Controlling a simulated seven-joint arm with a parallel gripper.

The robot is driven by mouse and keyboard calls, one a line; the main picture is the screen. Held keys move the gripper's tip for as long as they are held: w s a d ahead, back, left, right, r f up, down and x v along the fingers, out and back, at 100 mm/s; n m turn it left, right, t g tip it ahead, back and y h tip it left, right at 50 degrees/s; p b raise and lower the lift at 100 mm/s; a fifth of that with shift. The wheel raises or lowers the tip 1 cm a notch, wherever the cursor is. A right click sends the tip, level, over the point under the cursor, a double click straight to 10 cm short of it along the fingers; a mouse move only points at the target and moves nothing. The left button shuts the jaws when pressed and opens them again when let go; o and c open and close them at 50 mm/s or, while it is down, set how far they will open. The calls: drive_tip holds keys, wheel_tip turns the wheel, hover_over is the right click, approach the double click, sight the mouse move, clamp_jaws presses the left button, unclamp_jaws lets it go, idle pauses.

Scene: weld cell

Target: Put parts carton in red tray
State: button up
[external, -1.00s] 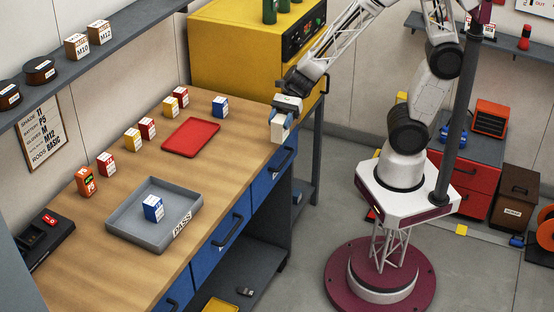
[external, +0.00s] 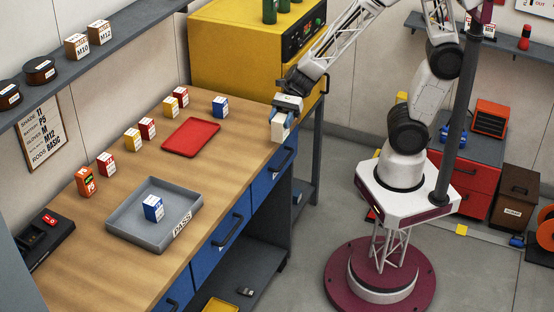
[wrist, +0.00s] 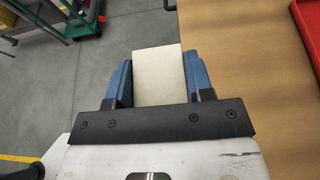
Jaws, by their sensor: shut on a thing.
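The red tray (external: 191,138) lies flat and empty on the wooden bench, and its edge shows at the right of the wrist view (wrist: 308,25). My gripper (external: 281,119) is at the bench's right edge, to the right of the red tray and apart from it. In the wrist view its blue fingers (wrist: 158,82) are shut on a plain whitish carton (wrist: 158,73). This carton shows pale between the fingers in the external view (external: 280,128). No label on it can be read, so I cannot tell whether it is the parts carton.
A grey tray (external: 118,222) marked PASS holds a blue-and-white carton (external: 153,207). Several small cartons stand along the wall side, and another blue carton (external: 220,107) stands behind the red tray. A yellow cabinet (external: 235,60) stands at the back. Bench between the trays is clear.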

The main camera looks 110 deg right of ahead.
drive_tip(key=w+d+r, duration=0.1)
drive_tip(key=w+d, duration=1.1)
drive_tip(key=w, duration=0.1)
drive_tip(key=shift+d, duration=0.3)
hover_over(191, 137)
drive_tip(key=f, duration=0.2)
drive_tip(key=shift+r, duration=0.25)
drive_tip(key=shift+f, duration=0.1)
idle(0.4)
drive_tip(key=shift+f, duration=1.65)
drive_tip(key=shift+f, duration=0.15)
drive_tip(key=o, duration=1)
drive_tip(key=shift+c, duration=0.2)
